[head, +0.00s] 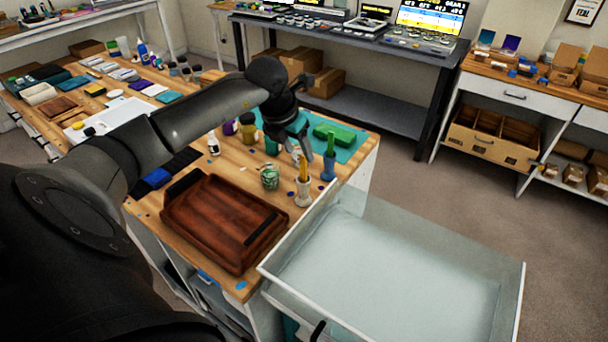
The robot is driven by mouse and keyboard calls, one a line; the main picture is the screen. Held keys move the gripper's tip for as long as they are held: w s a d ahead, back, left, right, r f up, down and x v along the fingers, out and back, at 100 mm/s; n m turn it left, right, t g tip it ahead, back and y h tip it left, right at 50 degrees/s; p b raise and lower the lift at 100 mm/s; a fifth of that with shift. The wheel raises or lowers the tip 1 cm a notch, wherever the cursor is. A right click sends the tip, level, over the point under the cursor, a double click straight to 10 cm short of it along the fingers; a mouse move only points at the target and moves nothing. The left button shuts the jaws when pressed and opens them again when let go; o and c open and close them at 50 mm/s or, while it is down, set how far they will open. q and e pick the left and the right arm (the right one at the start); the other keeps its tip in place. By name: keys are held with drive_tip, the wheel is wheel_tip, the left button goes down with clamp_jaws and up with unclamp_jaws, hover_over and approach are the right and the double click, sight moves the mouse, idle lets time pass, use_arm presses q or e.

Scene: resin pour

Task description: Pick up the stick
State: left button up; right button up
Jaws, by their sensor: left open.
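Yellow-orange sticks (303,168) stand upright in a pale cup (304,192) near the right edge of the wooden workbench. A blue holder (328,166) just behind and right of it has a green upright piece (331,141) in it. My left gripper (300,148) points down above and just behind the pale cup, with its fingers apart. I see nothing held in it. I cannot tell how far above the sticks the fingertips are. My right gripper is out of view.
A reddish-brown wooden tray (225,220) lies at the front of the bench. A patterned green cup (269,178) stands left of the pale cup. A green block (334,133) lies behind on a teal mat (345,152). A large pale open drawer (400,265) juts out at the lower right.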

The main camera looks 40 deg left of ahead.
sight(304, 159)
use_arm(q)
drive_tip(key=shift+w+x, duration=0.1)
drive_tip(key=shift+x, duration=1.65)
drive_tip(key=shift+w+x, duration=0.15)
drive_tip(key=shift+x, duration=1.6)
drive_tip(key=shift+r, duration=0.1)
clamp_jaws()
